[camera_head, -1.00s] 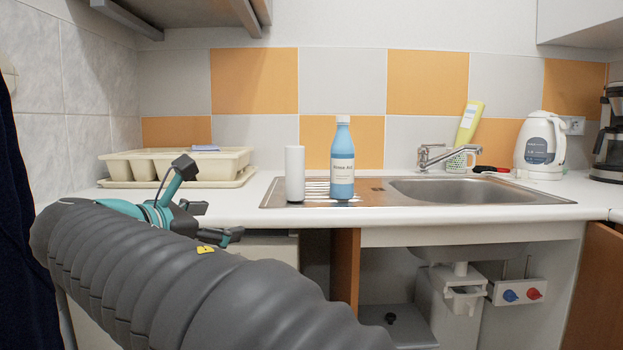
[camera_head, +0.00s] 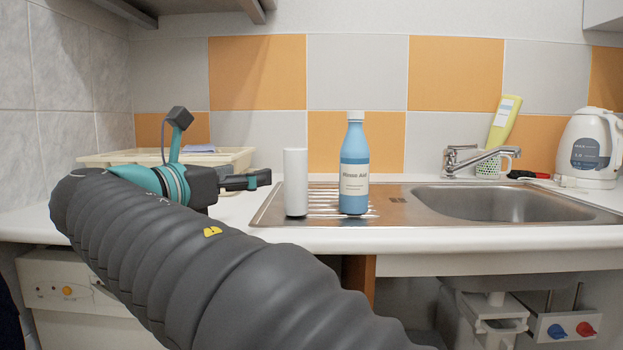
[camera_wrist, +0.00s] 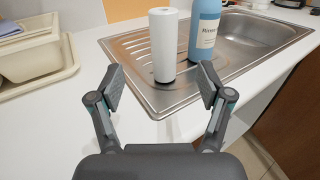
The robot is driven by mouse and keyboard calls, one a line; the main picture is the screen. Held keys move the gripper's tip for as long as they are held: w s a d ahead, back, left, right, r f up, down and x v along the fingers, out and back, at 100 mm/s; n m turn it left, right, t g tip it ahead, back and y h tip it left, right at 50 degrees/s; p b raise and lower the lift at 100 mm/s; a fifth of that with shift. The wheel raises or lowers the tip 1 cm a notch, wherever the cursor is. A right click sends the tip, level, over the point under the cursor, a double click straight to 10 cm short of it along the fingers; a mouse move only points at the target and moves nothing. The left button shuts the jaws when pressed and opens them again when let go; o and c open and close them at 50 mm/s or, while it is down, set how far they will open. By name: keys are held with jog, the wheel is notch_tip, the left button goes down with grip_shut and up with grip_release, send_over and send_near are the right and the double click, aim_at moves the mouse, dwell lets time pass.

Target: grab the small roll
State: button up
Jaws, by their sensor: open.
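The small roll (camera_head: 296,182) is a white upright cylinder on the left end of the metal drainboard. It also shows in the wrist view (camera_wrist: 163,48), ahead of my gripper and between the lines of its two fingers. My gripper (camera_wrist: 163,86) is open and empty, with its fingers apart and short of the roll. In the head view my gripper (camera_head: 262,180) is to the left of the roll, with a gap between them. Nothing hides the roll.
A blue rinse aid bottle (camera_head: 354,165) stands close to the right of the roll. The sink (camera_head: 500,203) is farther right, with a tap (camera_head: 480,158) behind it. A cream dish rack (camera_head: 238,158) sits on the left. The white counter (camera_wrist: 60,125) in front is clear.

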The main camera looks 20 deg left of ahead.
aim_at(288, 165)
jog(key=x, duration=0.8)
jog(key=shift+w, duration=0.1)
jog(key=shift+d+b+x, duration=0.2)
jog(key=shift+b+x, duration=0.1)
jog(key=shift+x, duration=0.85)
jog(key=shift+d+b+x, duration=0.15)
jog(key=shift+b+x, duration=0.1)
jog(key=shift+x, duration=0.9)
jog(key=shift+w+d+r, duration=0.15)
jog(key=shift+w, duration=0.25)
jog(key=c, duration=1.3)
jog(key=shift+r, duration=0.1)
